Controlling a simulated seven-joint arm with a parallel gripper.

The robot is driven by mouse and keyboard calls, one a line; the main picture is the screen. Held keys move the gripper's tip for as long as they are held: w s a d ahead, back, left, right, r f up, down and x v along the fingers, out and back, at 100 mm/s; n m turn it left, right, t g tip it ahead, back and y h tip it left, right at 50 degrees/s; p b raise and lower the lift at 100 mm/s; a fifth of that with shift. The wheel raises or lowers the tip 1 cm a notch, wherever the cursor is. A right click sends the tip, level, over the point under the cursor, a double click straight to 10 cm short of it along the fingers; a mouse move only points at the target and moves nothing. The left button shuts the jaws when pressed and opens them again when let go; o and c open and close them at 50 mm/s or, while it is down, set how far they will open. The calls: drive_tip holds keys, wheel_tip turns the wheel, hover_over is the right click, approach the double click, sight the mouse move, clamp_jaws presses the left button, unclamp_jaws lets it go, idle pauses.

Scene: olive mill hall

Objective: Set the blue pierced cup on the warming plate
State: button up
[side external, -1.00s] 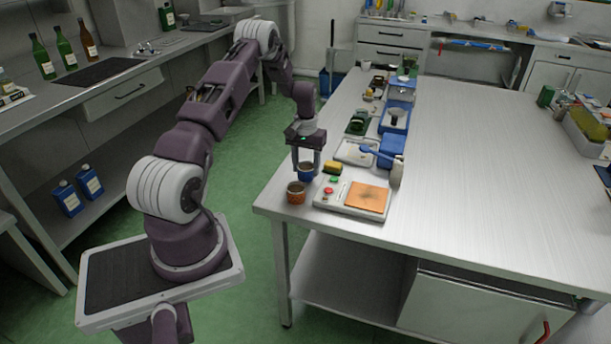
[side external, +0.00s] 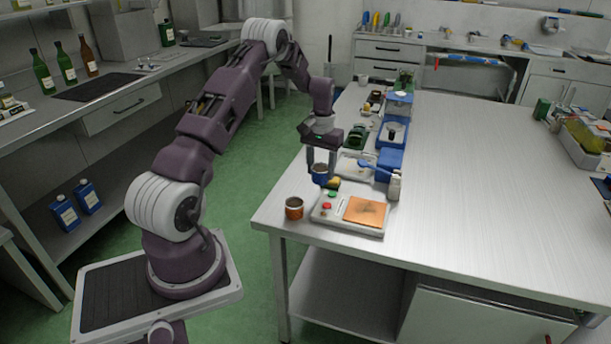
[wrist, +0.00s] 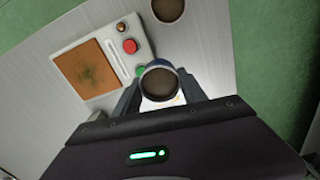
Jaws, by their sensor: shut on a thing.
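My gripper (side external: 321,172) is shut on the blue cup (side external: 319,175) and holds it above the table, near the back left corner of the warming plate. In the wrist view the cup (wrist: 160,86) sits between the two fingers, with its dark round opening facing the camera. Its piercings are too small to make out. The warming plate (side external: 328,211) is a pale unit with a square orange-brown top (side external: 365,211) and red and green buttons on its left. In the wrist view the square top (wrist: 88,68) lies to the left of the held cup and is bare.

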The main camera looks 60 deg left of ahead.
drive_tip(key=w+d+m, duration=0.1)
drive_tip(key=w+d, duration=0.1)
drive_tip(key=d, duration=0.2)
drive_tip(key=w+d+m, duration=0.2)
drive_tip(key=w+d, duration=0.1)
drive_tip(key=d, duration=0.2)
drive_tip(key=w+d+r+m, duration=0.1)
drive_tip(key=w+d, duration=0.1)
drive_tip(key=d, duration=0.2)
drive_tip(key=shift+w+d, duration=0.2)
drive_tip(key=shift+w, duration=0.1)
drive_tip(key=shift+f, duration=2.25)
drive_tip(key=shift+f, duration=0.15)
drive_tip(key=shift+f, duration=0.2)
drive_tip(key=o, duration=1.5)
drive_tip(key=shift+c, duration=0.2)
